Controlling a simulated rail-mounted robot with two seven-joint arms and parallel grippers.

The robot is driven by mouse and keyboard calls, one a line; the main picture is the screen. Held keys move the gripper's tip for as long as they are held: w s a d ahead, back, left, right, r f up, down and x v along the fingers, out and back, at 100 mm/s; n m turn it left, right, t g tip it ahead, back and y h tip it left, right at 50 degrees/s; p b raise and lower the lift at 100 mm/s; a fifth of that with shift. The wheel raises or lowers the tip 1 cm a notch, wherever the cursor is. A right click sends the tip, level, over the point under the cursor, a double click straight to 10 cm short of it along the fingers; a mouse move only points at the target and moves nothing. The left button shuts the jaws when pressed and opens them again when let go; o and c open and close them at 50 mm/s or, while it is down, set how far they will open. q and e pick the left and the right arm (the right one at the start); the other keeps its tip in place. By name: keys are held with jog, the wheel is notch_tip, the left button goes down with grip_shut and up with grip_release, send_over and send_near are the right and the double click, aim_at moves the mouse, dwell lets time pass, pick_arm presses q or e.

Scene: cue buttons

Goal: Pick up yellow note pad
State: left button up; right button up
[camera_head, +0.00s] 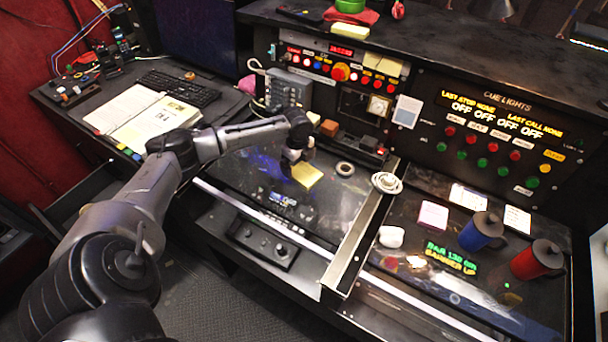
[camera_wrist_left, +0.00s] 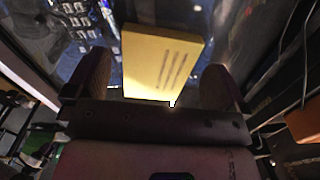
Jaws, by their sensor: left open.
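The yellow note pad (camera_head: 306,174) lies on the dark glossy desk in the middle of the head view. My left gripper (camera_head: 294,160) is right by its far left side, pointing down toward the desk. In the left wrist view the pad (camera_wrist_left: 162,62) shows dark written lines and lies between the two fingers of my left gripper (camera_wrist_left: 160,85). The fingers are apart, with a gap on each side of the pad. The right gripper is not in view.
A control panel (camera_head: 340,72) stands behind. A raised divider (camera_head: 352,245) runs to the right. An open book (camera_head: 145,115) and a keyboard (camera_head: 178,88) lie to the left. Blue (camera_head: 481,231) and red (camera_head: 537,259) cups stand at the right.

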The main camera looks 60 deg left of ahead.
pick_arm(q)
notch_tip(320, 180, down, 2)
jog(key=shift+c, duration=0.4)
jog(key=c, duration=0.8)
jog(key=shift+o, duration=0.2)
jog(key=shift+r, duration=0.1)
